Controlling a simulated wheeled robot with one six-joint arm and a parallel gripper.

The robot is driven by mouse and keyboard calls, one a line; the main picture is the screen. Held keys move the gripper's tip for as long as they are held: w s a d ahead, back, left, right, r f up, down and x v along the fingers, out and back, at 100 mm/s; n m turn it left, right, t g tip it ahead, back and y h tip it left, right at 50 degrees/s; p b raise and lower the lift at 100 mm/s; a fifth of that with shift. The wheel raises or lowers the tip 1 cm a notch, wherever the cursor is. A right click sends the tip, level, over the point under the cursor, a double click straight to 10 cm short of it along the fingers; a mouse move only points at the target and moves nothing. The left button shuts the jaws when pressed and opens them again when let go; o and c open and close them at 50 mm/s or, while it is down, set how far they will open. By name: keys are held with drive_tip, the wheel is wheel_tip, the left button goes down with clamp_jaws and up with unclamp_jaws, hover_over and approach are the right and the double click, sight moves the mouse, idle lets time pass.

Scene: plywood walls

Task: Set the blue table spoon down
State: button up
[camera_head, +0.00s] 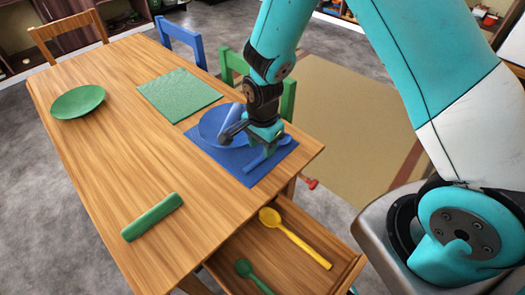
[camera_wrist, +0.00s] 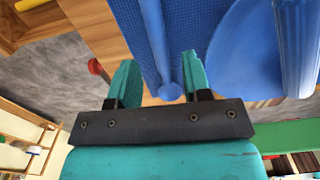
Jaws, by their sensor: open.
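The blue table spoon (camera_wrist: 157,40) lies on the blue mat (camera_wrist: 120,15), beside the blue plate (camera_wrist: 245,50). In the head view the spoon (camera_head: 257,162), the plate (camera_head: 210,126) and the mat (camera_head: 239,173) are at the table's right edge, partly hidden by my arm. My gripper (camera_head: 266,148) is low over the mat. In the wrist view its fingers (camera_wrist: 160,62) stand open on either side of the spoon's handle end, with a gap on each side. The spoon's far end is out of that view.
A blue roll-shaped piece (camera_head: 234,122) lies on the blue plate. The wooden table (camera_head: 120,135) also bears a green mat (camera_head: 180,95), green plate (camera_head: 77,102) and green roll (camera_head: 152,217). An open drawer (camera_head: 275,250) holds a yellow spoon (camera_head: 296,240) and a green spoon (camera_head: 252,275).

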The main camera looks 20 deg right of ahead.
sight(262, 155)
wheel_tip(262, 155, up, 9)
drive_tip(key=s+a+r+n+y, duration=0.2)
drive_tip(key=s+r+n, duration=0.6)
drive_tip(key=s+n, duration=0.2)
drive_tip(key=s+a+r+n+y, duration=0.2)
drive_tip(key=s+r+n, duration=0.7)
drive_tip(key=s+n, duration=0.1)
drive_tip(key=shift+a+n, duration=0.3)
drive_tip(key=shift+n, duration=0.1)
drive_tip(key=shift+r, duration=0.1)
drive_tip(key=shift+s+d, duration=0.1)
drive_tip(key=shift+d, duration=0.05)
